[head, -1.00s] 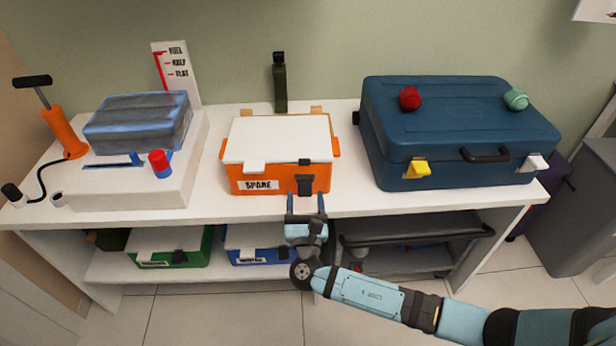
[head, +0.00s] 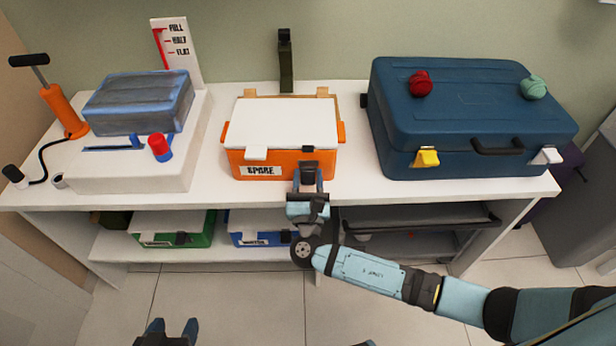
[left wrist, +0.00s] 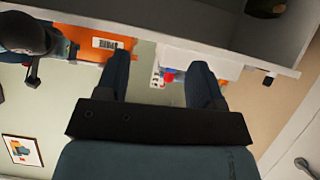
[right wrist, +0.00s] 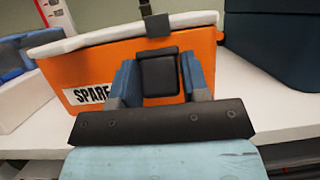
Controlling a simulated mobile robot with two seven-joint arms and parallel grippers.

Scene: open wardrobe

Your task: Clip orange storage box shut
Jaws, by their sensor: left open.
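The orange storage box (head: 285,165) stands on the white bench top, marked SPARE, with its white lid (head: 285,120) lying down over it. A white tab (head: 256,153) sits at the lid's front left. A small black catch (right wrist: 158,25) is on the lid's front edge. Below it, the black clip flap (right wrist: 160,75) is between the fingers of my right gripper (head: 308,183), which touch its sides. Flap and catch look apart in the right wrist view. My left gripper (head: 168,333) is open and empty, low in front of the bench; it also shows in the left wrist view (left wrist: 160,85).
A blue case (head: 465,120) with yellow and white latches stands to the right. A white unit (head: 130,170) with a red knob and an orange pump (head: 62,110) are left. Green (head: 170,228) and blue boxes are on the lower shelf.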

